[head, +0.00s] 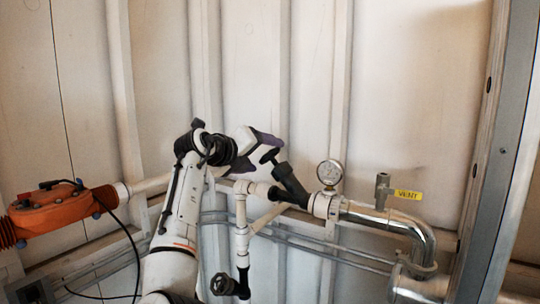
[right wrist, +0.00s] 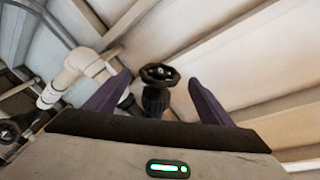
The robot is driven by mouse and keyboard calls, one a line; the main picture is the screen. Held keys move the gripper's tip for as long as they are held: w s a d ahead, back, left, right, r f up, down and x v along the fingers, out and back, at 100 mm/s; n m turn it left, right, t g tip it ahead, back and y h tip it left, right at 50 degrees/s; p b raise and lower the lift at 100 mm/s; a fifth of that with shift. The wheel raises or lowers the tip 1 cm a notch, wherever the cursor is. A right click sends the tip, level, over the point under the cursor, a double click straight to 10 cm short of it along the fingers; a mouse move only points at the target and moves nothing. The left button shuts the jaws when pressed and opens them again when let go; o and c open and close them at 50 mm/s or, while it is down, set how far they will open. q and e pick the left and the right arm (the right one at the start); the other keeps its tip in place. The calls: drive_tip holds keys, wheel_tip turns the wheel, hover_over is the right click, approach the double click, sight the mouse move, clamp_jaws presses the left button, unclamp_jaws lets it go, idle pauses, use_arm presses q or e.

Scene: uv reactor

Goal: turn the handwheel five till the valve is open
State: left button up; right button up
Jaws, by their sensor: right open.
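A black handwheel (head: 269,156) tops a slanted black valve (head: 290,185) on the white pipe. No number shows on it, so I cannot tell if it is handwheel five. My right gripper (head: 261,150) is open close to this wheel, with its purple fingers pointing at it. In the right wrist view the handwheel (right wrist: 158,73) sits between and slightly beyond the two spread fingers of the gripper (right wrist: 158,82), with gaps on both sides. A second black handwheel (head: 224,285) hangs lower on a vertical white pipe. My left gripper is not in view.
A pressure gauge (head: 330,172) and a silver pipe (head: 390,220) with a yellow tag (head: 408,195) stand right of the valve. An orange actuator (head: 55,210) is at the left. A ribbed white wall (head: 400,90) lies behind; thin conduits run below.

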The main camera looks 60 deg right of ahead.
sight(265, 156)
drive_tip(key=shift+p+x, duration=0.3)
drive_tip(key=shift+x, duration=1.95)
drive_tip(key=shift+c, duration=0.4)
